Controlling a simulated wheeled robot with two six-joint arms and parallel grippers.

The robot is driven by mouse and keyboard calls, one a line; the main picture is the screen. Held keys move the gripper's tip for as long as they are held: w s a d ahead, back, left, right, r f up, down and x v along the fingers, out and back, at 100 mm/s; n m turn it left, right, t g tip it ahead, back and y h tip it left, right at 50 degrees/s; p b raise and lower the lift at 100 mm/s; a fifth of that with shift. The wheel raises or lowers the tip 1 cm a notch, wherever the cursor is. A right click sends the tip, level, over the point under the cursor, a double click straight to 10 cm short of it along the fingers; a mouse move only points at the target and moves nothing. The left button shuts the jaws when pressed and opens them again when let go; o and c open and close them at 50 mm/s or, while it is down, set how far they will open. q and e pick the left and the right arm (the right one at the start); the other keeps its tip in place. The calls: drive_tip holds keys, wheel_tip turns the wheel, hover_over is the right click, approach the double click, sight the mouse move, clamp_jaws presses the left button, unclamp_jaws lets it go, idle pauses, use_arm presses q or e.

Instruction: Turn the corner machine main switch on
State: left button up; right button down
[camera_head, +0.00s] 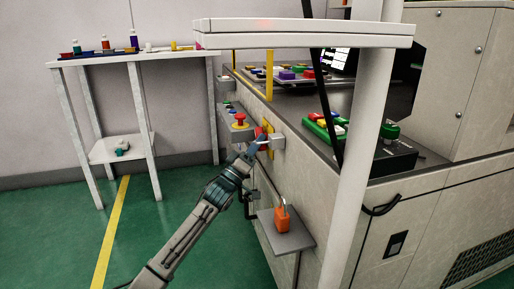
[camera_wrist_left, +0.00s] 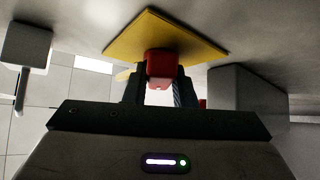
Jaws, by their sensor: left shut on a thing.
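The main switch is a red knob (camera_wrist_left: 161,64) on a yellow plate (camera_wrist_left: 190,40), set in the side of the grey corner machine (camera_head: 318,184). The yellow plate also shows in the head view (camera_head: 270,143), partly covered by my gripper. My left gripper (camera_head: 261,138) reaches the switch from the lower left. In the left wrist view, its two dark fingers (camera_wrist_left: 159,84) stand on either side of the red knob and are shut on it. The knob's turn position cannot be told. My right gripper is not in view.
A red button (camera_head: 239,119) sits on a panel left of the switch. An orange padlock (camera_head: 283,219) stands on a small shelf below. A white post (camera_head: 358,150) and shelf (camera_head: 300,28) stand in front. A side table (camera_head: 105,58) is back left. The green floor is clear.

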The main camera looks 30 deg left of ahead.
use_arm(q)
drive_tip(key=shift+w+a+f+m+g+h, duration=0.1)
drive_tip(key=shift+m+g+h, duration=0.6)
drive_tip(key=shift+m+h, duration=1.55)
drive_tip(key=shift+w+a+m+g+h, duration=0.1)
drive_tip(key=shift+m+g+h, duration=0.6)
drive_tip(key=shift+m+h, duration=1.55)
drive_tip(key=shift+f+m+g+h, duration=0.1)
drive_tip(key=shift+m+g+h, duration=0.6)
drive_tip(key=shift+m+h, duration=1.55)
drive_tip(key=shift+m+y, duration=0.25)
drive_tip(key=shift+m, duration=0.5)
drive_tip(key=o, duration=1)
drive_tip(key=shift+r, duration=0.1)
